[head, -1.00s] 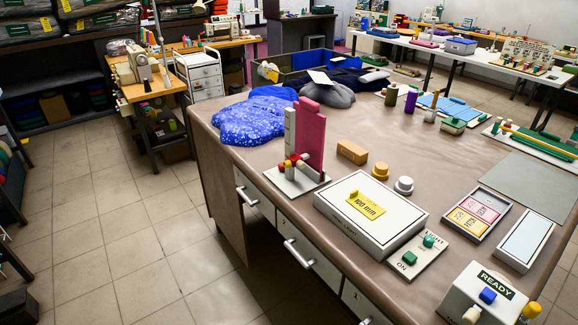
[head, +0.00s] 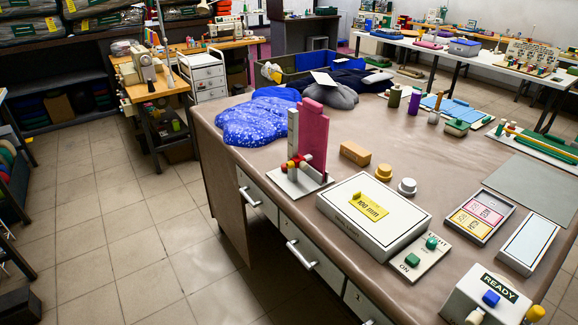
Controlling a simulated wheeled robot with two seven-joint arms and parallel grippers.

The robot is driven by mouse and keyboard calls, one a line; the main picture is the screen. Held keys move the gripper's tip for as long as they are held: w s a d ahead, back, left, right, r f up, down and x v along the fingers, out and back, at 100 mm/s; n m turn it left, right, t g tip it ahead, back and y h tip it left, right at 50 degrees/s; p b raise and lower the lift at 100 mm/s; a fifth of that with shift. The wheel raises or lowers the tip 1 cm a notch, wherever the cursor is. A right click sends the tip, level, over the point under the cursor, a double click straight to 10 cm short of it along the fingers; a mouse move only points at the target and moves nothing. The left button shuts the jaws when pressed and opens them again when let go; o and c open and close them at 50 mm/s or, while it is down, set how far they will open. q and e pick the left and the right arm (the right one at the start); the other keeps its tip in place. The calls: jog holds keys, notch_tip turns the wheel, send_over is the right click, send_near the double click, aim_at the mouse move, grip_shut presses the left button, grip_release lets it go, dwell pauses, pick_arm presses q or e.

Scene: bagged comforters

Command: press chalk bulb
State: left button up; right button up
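A stand with a pale base (head: 298,182) is on the brown table near its front left edge. It carries a grey upright and a tall pink panel (head: 313,138). A small red rounded part (head: 293,166) sits low on the upright and looks most like a bulb; I cannot tell for sure that it is the chalk bulb. A yellow piece is beside it. Neither of my grippers is in view.
On the brown table (head: 250,165), a blue patterned bag (head: 258,118) lies behind the stand. A tan block (head: 355,153), yellow knob (head: 383,172), white box (head: 372,213), light switch plate (head: 421,257) and READY box (head: 485,298) are to the right.

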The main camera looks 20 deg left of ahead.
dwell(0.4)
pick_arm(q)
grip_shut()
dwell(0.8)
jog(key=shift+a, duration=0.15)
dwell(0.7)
